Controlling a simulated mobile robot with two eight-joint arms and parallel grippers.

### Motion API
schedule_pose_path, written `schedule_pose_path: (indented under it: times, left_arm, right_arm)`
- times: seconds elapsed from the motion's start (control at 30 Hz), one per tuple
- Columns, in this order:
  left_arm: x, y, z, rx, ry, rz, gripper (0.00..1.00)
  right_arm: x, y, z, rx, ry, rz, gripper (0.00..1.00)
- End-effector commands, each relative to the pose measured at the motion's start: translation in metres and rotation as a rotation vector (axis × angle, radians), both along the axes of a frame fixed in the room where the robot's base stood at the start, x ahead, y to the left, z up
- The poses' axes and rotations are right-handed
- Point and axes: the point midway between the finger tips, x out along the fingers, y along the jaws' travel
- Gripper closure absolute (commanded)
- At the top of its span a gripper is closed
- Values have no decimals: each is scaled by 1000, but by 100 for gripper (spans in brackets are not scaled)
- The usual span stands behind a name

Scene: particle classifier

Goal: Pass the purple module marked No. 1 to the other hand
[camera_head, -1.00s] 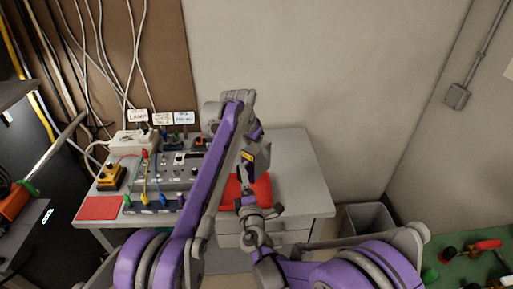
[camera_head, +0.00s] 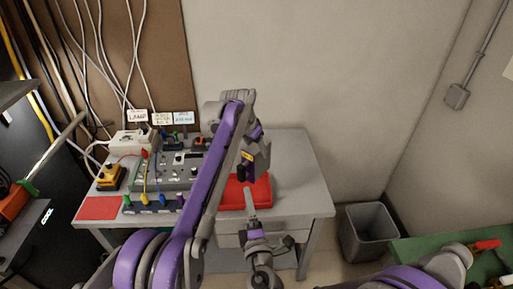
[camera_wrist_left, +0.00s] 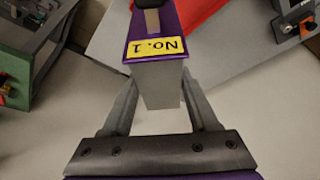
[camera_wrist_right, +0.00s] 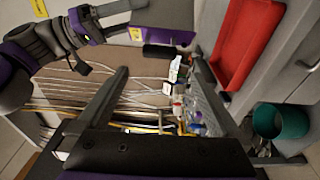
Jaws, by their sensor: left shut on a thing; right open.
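The purple module No. 1 (camera_head: 247,172) is in the air above the red tray (camera_head: 234,194), its purple end down in the head view. My left gripper (camera_head: 256,148) is shut on its grey body. The left wrist view shows that grip, with the yellow "No. 1" label (camera_wrist_left: 157,46) on the purple end facing away from the left gripper (camera_wrist_left: 160,95). My right gripper (camera_head: 252,200) is open and empty below the module in the head view. In the right wrist view the module (camera_wrist_right: 160,36) is beyond the fingertips of the right gripper (camera_wrist_right: 145,75), apart from them.
A grey table (camera_head: 300,185) carries the tray and, to the left, a control panel (camera_head: 182,170) with several coloured plugs and a red mat (camera_head: 100,208). A grey bin (camera_head: 370,232) stands right of the table. The table's right part is clear.

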Motion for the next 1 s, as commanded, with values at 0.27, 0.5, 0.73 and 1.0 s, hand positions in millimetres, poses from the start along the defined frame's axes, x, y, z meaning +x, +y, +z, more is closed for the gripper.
schedule_pose_path:
  times: [0.27,0.5,0.73,1.0]
  left_arm:
    - [0,0,0,-1,-1,0,100]
    - [0,0,1,-1,-1,0,100]
    - [0,0,0,-1,-1,0,100]
    - [0,0,0,-1,-1,0,100]
  right_arm:
    - [-13,-20,4,52,24,-49,0]
    - [-24,-115,9,360,183,-342,0]
    - [-83,-189,-17,743,436,-671,0]
    - [-172,-191,-47,1154,762,-896,0]
